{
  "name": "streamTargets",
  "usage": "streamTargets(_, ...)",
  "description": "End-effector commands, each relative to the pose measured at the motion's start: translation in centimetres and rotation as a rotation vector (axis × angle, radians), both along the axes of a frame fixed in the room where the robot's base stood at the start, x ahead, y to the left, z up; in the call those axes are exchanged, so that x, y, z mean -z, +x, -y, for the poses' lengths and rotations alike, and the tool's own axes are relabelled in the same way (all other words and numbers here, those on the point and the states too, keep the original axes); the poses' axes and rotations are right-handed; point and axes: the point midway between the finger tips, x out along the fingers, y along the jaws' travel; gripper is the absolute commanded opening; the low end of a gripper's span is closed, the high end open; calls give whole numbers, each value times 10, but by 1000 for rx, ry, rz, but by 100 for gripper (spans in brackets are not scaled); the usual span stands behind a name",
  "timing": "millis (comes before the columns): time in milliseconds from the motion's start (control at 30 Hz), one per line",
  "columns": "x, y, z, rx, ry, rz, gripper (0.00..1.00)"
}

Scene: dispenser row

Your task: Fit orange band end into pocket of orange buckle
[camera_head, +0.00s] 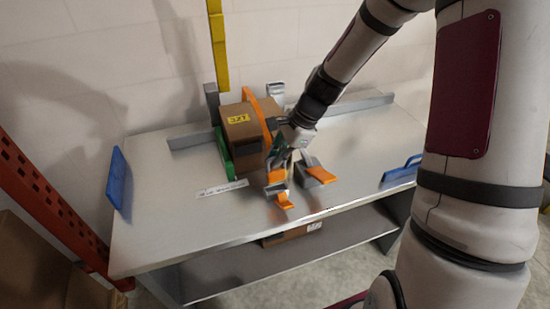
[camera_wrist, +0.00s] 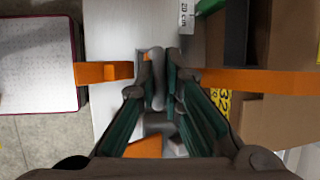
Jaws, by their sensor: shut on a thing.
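An orange band (camera_head: 258,113) runs over a cardboard box (camera_head: 237,134) and down its front towards my gripper (camera_head: 284,172). In the wrist view the band (camera_wrist: 265,80) comes in from the right to my gripper (camera_wrist: 160,82). My gripper's fingers are nearly together, and the band seems to be pinched there, though the fingers hide the grip. An orange piece (camera_wrist: 105,72) sticks out left of the fingers; it also shows in the head view (camera_head: 285,204). An orange-topped grey block (camera_head: 321,175) lies right of my gripper. I cannot tell which orange piece is the buckle, and no pocket opening shows.
The box stands between grey posts, with a green strip (camera_head: 224,153) at its left side. A white label (camera_head: 222,188) lies on the metal table (camera_head: 150,225). Blue handles (camera_head: 117,178) stand at the table's sides.

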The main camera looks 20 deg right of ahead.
Motion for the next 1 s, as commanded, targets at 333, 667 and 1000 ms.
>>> streamTargets(333,21,1,0,-6,1,0,0)
streamTargets(667,42,1,-1,-8,2,0,0)
streamTargets(1000,58,0,-1,-8,2,-1,0)
